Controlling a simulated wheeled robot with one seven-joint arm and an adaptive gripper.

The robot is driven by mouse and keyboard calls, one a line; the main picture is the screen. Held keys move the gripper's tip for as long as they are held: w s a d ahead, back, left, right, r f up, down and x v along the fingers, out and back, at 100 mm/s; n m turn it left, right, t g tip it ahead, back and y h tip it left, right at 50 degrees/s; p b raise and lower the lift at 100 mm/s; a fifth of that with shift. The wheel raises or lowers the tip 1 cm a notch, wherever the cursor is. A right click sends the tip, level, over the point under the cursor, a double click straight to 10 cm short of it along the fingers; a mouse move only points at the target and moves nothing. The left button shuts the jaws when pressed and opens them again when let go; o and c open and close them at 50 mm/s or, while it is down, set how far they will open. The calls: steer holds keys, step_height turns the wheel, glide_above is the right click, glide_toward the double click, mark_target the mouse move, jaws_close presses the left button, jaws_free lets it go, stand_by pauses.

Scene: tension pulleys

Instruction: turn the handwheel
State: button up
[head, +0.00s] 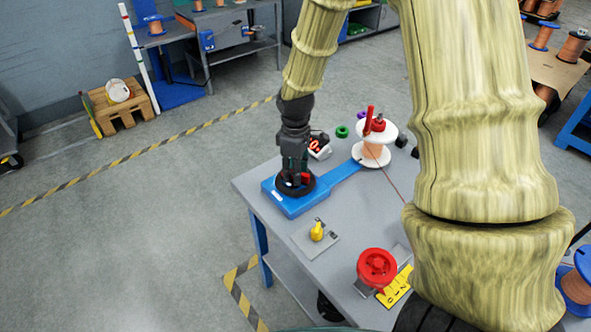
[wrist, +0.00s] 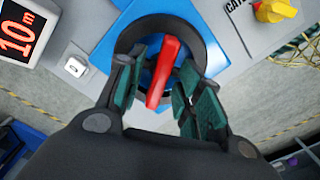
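My gripper (wrist: 162,75) is open, with its dark green finger pads on either side of a red bar handle (wrist: 163,72). Gaps show between the pads and the bar. The bar crosses a black ring (wrist: 146,27) on the blue base plate (head: 291,207). In the head view my gripper (head: 296,178) is pointed down over the black ring, hiding much of it. A red spoked handwheel (head: 377,267) stands at the table's front, beside a yellow scale plate (head: 395,288), apart from my gripper.
A yellow knob (head: 317,232) sits on a grey plate between the ring and the red wheel. A display (wrist: 15,35) reads 10 m. A white spool (head: 371,152) with copper wire stands at the blue plate's far end. My arm hides the table's right side.

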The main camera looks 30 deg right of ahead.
jaws_close()
steer(key=shift+r+m+p, duration=0.25)
steer(key=shift+m+p, duration=0.15)
steer(key=shift+p, duration=0.45)
steer(key=shift+m+p, duration=0.4)
steer(key=shift+p, duration=0.15)
steer(key=shift+f, duration=0.2)
jaws_free()
steer(key=shift+r, duration=0.1)
